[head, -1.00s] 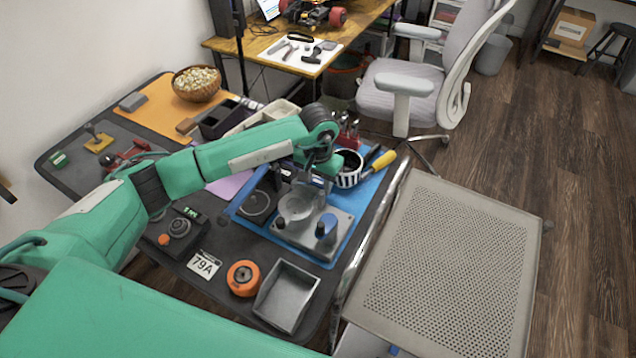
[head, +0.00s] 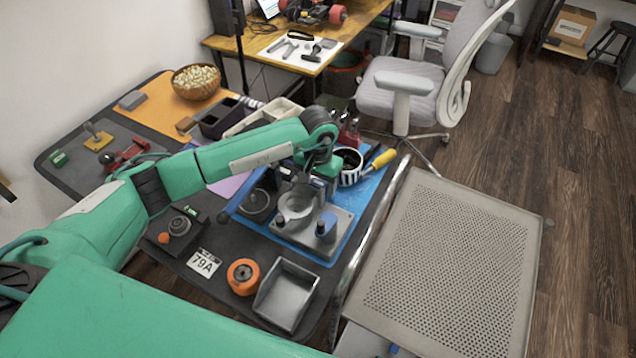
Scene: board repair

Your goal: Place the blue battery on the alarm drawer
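A small upright blue cylinder (head: 327,222), which may be the blue battery, stands on a metal plate (head: 318,243) on the blue mat. My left gripper (head: 297,190) points down over the round metal cup (head: 295,208) on that plate, left of and behind the cylinder. Its fingers are small and partly hidden by the wrist, so I cannot tell whether they are open or hold anything. A grey open drawer-like tray (head: 287,292) lies near the table's front edge and looks empty. My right gripper is not in view.
An orange spool-like part (head: 243,276) sits beside the tray, near a "79A" card (head: 203,262). A dark box with a knob and orange button (head: 179,226) stands further left. A striped cup (head: 348,167) and yellow-handled tool (head: 384,159) are right of my wrist.

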